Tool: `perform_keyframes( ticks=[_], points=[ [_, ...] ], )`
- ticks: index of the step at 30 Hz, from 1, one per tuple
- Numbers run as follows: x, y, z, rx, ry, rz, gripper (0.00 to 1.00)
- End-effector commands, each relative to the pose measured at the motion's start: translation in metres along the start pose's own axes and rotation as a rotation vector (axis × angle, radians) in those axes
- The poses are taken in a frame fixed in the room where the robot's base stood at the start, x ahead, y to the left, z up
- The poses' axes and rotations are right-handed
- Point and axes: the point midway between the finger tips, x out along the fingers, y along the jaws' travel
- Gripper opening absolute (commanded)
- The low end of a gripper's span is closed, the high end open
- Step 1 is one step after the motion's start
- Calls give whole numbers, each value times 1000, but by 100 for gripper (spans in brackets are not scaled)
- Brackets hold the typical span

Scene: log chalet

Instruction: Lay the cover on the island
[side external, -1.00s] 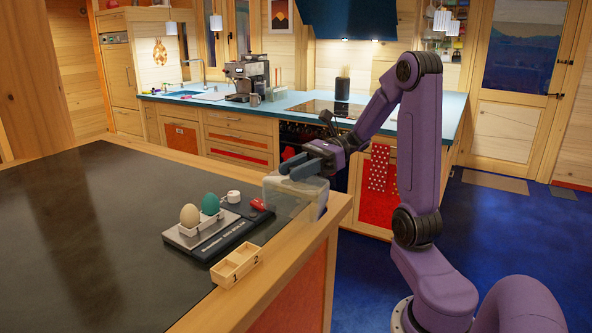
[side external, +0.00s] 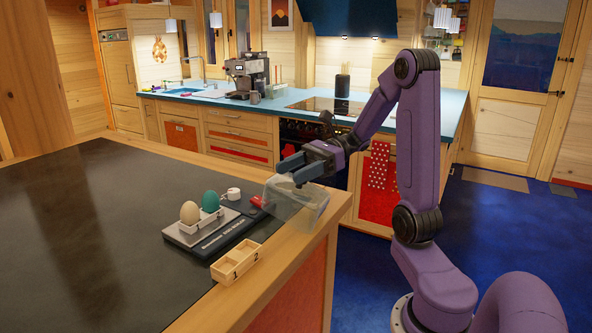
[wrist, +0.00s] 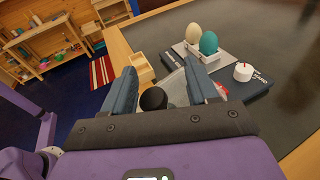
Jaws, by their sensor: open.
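The clear, box-shaped cover (side external: 298,207) is at the near right corner of the dark island top (side external: 110,240). It looks tilted in the side view, and I cannot tell how much of it touches the top. My gripper (side external: 290,171) is right above the cover, its fingers apart. In the wrist view, a round black knob (wrist: 153,98) shows between the open fingers (wrist: 160,70), apart from them as far as I can see. The clear cover (wrist: 172,84) is faint behind it.
A small white pot (side external: 233,194), a red item (side external: 255,201) and a numbered wooden tray (side external: 237,262) are close by. The island's left is clear.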

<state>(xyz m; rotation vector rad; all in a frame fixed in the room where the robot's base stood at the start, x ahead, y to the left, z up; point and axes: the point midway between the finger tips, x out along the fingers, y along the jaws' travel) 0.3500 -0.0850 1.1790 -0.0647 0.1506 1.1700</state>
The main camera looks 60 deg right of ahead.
Motion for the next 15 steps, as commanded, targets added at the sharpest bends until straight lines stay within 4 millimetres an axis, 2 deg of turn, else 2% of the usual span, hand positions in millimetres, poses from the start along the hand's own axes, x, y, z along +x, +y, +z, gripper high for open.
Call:
perform_keyframes(
  ticks=[5,15],
  points=[
    [-6,0,9,-2,1,-3,58],
    [-75,0,8,0,0,-5,58]
  ],
)
